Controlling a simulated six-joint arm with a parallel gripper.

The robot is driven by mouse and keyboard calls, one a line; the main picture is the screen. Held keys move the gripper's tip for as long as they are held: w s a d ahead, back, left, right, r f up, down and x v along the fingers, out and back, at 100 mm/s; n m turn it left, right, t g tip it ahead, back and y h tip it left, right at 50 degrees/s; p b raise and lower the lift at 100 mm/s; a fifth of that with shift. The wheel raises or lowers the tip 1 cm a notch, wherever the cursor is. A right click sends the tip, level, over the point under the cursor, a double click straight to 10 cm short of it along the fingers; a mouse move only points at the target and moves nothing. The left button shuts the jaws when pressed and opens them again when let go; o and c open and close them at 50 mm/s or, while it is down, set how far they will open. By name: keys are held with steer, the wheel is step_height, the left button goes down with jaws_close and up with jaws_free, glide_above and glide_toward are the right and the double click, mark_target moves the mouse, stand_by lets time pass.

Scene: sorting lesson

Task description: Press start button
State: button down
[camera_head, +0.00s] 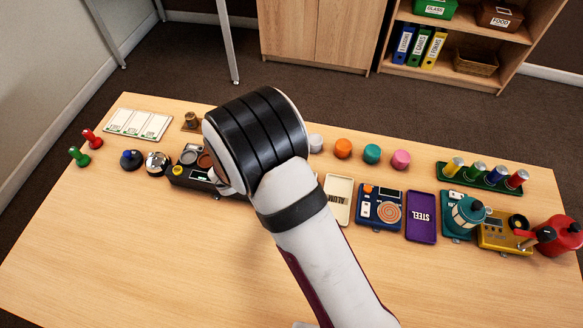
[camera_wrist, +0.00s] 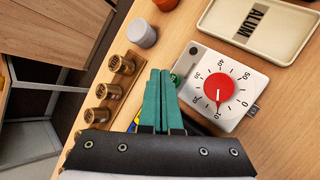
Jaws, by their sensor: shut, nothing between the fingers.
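A white timer box (camera_wrist: 222,88) with a red dial (camera_wrist: 218,87) and numbers around it lies on the table in the wrist view. A small green button (camera_wrist: 175,78) shows at its edge nearest my gripper, partly hidden by the fingers. My gripper (camera_wrist: 160,73) is shut and empty, its teal fingertips right beside the green button. I cannot tell whether they touch it. In the head view my arm hides the gripper and the timer.
Brass weights (camera_wrist: 122,64) stand in a wooden block left of my fingers, with a grey cylinder (camera_wrist: 141,33) beyond. An ALUM tray (camera_wrist: 290,53) lies past the timer. A navy device (camera_head: 366,212) and purple STEEL tray (camera_head: 421,232) lie right. The table front is clear.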

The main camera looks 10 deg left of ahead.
steer(key=shift+f, duration=0.4)
steer(key=shift+f, duration=0.45)
stand_by(0.6)
steer(key=shift+r, duration=0.9)
steer(key=shift+r, duration=2.5)
